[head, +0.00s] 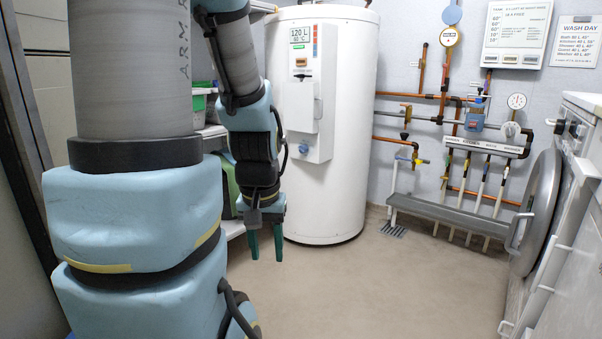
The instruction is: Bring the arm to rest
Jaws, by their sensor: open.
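My gripper (266,243) hangs at the end of my folded arm, left of the picture's middle. Its two dark green fingers point down and stand apart, with nothing between them. It is above the bare floor (330,290), in front of the lower left side of the white water heater (335,200). My upper arm fills the left foreground and hides part of the shelf behind it.
A shelf (214,131) with green items stands behind my arm. Copper pipes and valves (430,120) run along the back wall above a grey ledge (440,209). At right, a white machine (575,200) has its round door (537,212) swung open. The middle floor is clear.

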